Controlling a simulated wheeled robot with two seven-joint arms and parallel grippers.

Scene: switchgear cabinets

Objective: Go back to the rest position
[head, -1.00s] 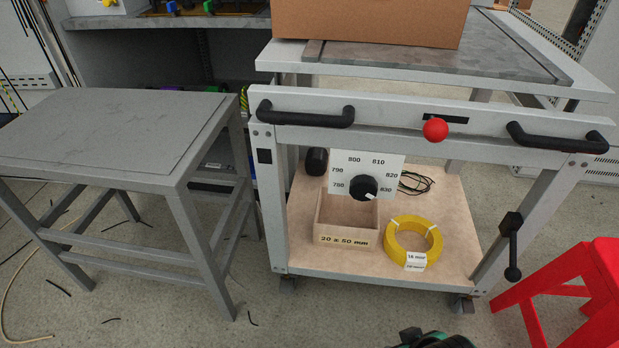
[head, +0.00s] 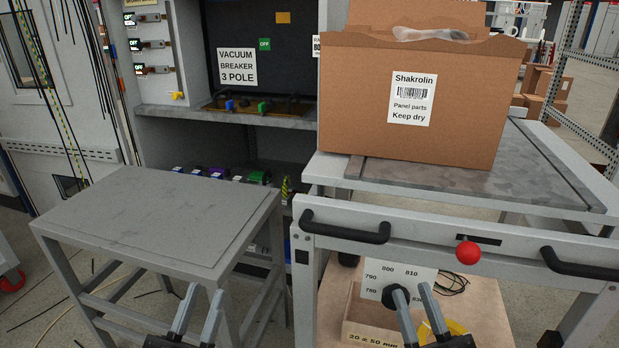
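My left gripper (head: 205,290) is at the bottom of the head view, pointing up and away from me, in front of the grey table. Its two fingers stand apart with nothing between them. My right gripper (head: 413,295) is at the bottom right of centre, in front of the trolley's lower shelf. Its fingers are also apart and look empty. The lower parts of both grippers are cut off by the frame edge.
A grey table (head: 160,215) stands at the left. A trolley (head: 450,243) with black handles and a red knob (head: 467,252) stands at the right, bearing an open cardboard box (head: 460,120). Behind them is an open cabinet (head: 225,122) marked vacuum breaker.

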